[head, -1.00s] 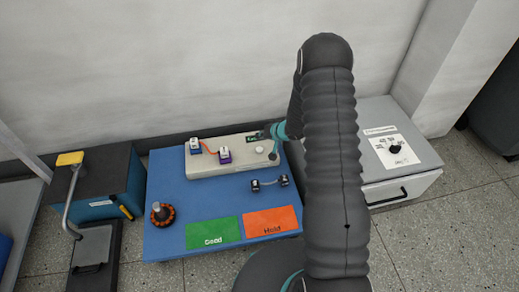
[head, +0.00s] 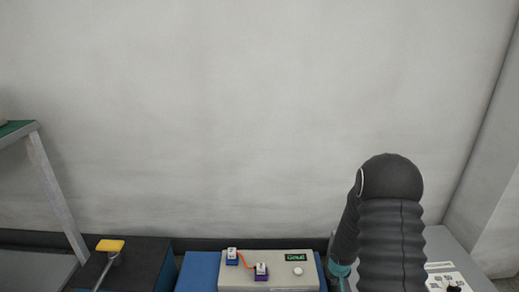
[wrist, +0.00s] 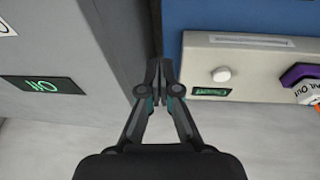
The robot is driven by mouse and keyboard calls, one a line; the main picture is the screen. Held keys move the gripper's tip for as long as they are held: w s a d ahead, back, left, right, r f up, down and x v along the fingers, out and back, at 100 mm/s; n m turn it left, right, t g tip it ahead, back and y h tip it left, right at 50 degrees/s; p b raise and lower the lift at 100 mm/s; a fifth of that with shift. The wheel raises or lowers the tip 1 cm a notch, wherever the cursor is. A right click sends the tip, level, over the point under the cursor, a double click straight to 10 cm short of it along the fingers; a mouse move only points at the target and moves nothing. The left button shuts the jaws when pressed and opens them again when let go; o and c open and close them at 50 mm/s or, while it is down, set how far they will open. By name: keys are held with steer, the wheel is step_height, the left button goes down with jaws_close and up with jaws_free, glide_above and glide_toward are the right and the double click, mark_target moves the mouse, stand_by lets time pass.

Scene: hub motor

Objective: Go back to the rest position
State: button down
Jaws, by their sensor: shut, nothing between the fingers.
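My gripper (wrist: 158,78) is shut and empty in the wrist view, its fingertips together over the gap between a grey cabinet and the beige test box. In the head view my arm covers the fingers, and only a teal part near the wrist shows at the lower right. The beige test box (head: 240,281) stands at the bottom of the head view, with a lit green display (head: 295,257), a white button (head: 298,271) and two plugs joined by an orange wire (head: 245,261). The button (wrist: 221,74) also shows in the wrist view, apart from the fingers.
The blue table (head: 197,272) is mostly below the head view. A grey cabinet (head: 438,247) stands at the right; its side carries a dark panel with green letters (wrist: 42,85) in the wrist view. A yellow-topped lever (head: 110,246) is at the left. A bare wall rises behind.

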steer(key=s+a+r, duration=0.3)
steer(key=s+r, duration=0.7)
steer(key=r, duration=0.3)
steer(key=s+a+r+t, duration=0.1)
steer(key=s+a+r, duration=0.3)
steer(key=s+r, duration=0.5)
steer(key=s+a+r+t+y, duration=0.1)
steer(key=s+a+r, duration=0.2)
steer(key=s+r, duration=0.7)
step_height(320, 180, up, 7)
steer(key=shift+s+a+r, duration=0.15)
steer(key=shift+s+a, duration=0.15)
stand_by(0.3)
